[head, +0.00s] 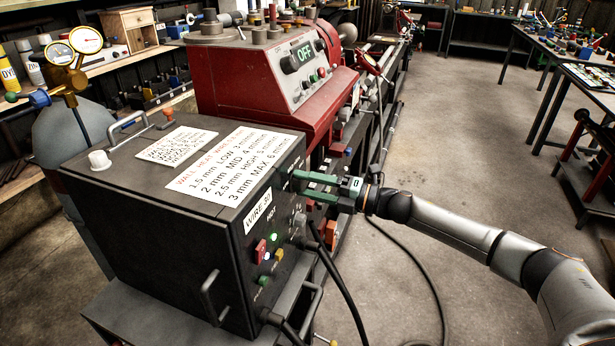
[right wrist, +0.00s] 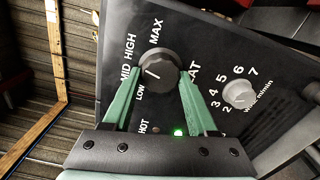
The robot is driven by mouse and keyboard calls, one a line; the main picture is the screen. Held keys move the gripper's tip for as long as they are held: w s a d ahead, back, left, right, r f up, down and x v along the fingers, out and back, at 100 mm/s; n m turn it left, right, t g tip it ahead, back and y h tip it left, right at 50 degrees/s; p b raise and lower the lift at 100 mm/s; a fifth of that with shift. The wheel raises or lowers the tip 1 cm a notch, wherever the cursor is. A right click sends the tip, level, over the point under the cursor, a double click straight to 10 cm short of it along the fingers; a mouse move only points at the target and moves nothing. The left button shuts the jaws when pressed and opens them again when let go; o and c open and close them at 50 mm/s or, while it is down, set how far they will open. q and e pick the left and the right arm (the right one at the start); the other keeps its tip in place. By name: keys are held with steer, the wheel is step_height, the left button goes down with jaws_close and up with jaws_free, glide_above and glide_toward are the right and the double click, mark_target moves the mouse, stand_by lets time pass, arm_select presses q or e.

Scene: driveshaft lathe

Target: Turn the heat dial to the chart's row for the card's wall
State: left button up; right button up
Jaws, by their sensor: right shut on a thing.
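The dark welder box carries a white chart (head: 228,178) with rows 1.5 mm LOW, 2 mm MID, 2.5 mm HIGH and 3 mm MAX. A smaller white card (head: 177,145) lies behind it; its text is too small to read. My right gripper (head: 300,181) reaches the box's front panel from the right. In the right wrist view its green fingers are shut on the black heat dial (right wrist: 157,69), one on each side. LOW, MID, HIGH and MAX are printed around the dial. My left gripper is out of view.
A grey wire dial (right wrist: 238,93) sits beside the heat dial. A red lathe (head: 245,80) stands behind the box.

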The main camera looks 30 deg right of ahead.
steer(key=m+p, duration=0.2)
steer(key=m, duration=0.1)
steer(key=shift+r, duration=0.25)
steer(key=m+p, duration=0.2)
steer(key=m, duration=0.2)
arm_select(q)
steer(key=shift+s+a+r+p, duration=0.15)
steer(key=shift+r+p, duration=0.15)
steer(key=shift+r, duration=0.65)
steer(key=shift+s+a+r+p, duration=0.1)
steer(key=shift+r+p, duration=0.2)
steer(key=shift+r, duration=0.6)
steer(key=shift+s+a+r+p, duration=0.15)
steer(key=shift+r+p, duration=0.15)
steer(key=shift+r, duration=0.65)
arm_select(e)
steer(key=shift+m, duration=1.7)
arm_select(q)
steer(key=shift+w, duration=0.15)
arm_select(e)
steer(key=o, duration=1.4)
steer(key=shift+c, duration=0.2)
steer(key=shift+d+f, duration=0.1)
steer(key=shift+d, duration=0.05)
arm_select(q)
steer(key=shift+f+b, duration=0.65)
arm_select(e)
steer(key=v, duration=1.2)
steer(key=shift+s, duration=0.2)
